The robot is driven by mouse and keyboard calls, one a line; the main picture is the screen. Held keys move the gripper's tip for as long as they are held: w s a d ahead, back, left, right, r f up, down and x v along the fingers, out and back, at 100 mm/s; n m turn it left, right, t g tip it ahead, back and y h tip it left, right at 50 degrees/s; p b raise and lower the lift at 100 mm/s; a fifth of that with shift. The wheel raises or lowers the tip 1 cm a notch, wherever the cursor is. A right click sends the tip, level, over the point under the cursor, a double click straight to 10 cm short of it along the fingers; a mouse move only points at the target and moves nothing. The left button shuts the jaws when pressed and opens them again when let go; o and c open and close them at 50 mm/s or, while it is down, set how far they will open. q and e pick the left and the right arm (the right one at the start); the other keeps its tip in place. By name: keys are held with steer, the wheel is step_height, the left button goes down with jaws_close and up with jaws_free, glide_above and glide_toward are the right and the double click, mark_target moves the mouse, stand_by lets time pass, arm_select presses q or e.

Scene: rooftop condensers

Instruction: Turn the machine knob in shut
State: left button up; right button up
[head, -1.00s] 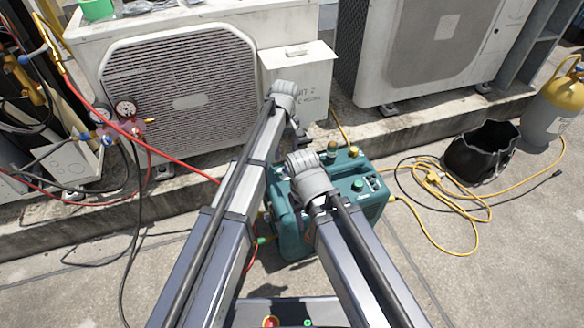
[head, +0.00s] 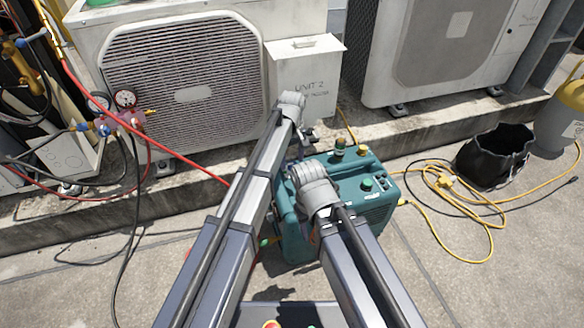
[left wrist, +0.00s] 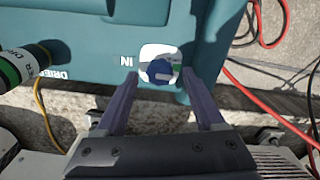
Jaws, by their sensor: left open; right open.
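The machine is a teal box (head: 362,205) on the ground in the head view, partly hidden behind my arms. Its blue knob (left wrist: 161,70) sits on a white round plate beside the printed word IN in the left wrist view. My left gripper (left wrist: 160,84) is open, its two fingers apart on either side of the knob's lower part in that picture. I cannot tell whether they touch it. The knob is hidden in the head view. My right arm's wrist is over the machine in the head view; its jaws are hidden.
A condenser (head: 185,95) and a white box marked UNIT 2 (head: 302,75) stand behind the machine on a concrete ledge. Red hose and gauges (head: 125,98) are at left. A yellow cord (head: 430,225) and black bucket (head: 490,160) lie right. A green-banded fitting (left wrist: 22,68) sticks out beside the knob.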

arm_select(q)
steer(key=shift+f, duration=0.5)
steer(key=shift+r, duration=0.1)
steer(key=shift+c, duration=0.3)
jaws_close()
